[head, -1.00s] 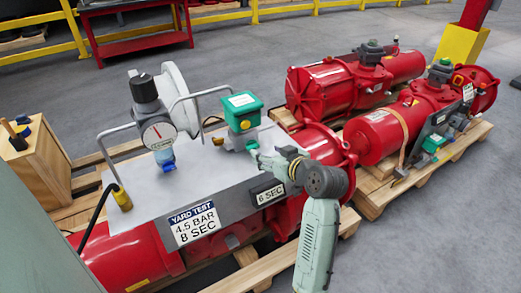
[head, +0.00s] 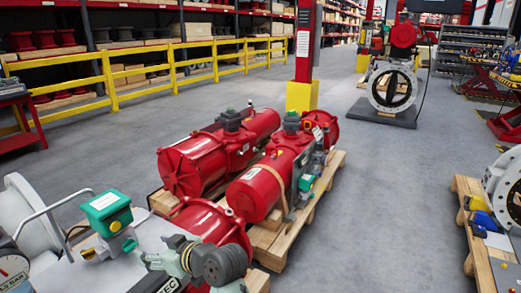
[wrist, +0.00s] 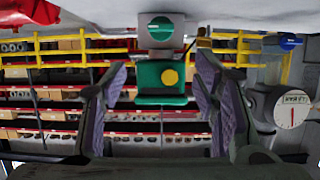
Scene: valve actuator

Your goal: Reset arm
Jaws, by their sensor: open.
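My gripper (head: 160,258) is at the lower left of the head view, over the light grey top plate (head: 120,280). In the wrist view my gripper (wrist: 161,72) is open, its two fingers apart with nothing between them that I can tell is held. A green box with a yellow round button (head: 109,212) stands on the plate, behind and to the left of my gripper. The wrist view is upside down and shows this green box (wrist: 150,76) between the fingers' outlines, apart from them. A pressure gauge (wrist: 291,111) is at the right there.
Red actuators (head: 225,150) lie on a wooden pallet (head: 272,240) beyond the plate. A yellow railing (head: 140,75) and shelves stand behind. Another pallet (head: 480,262) with a flanged valve is at the right. Grey floor between the pallets is clear.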

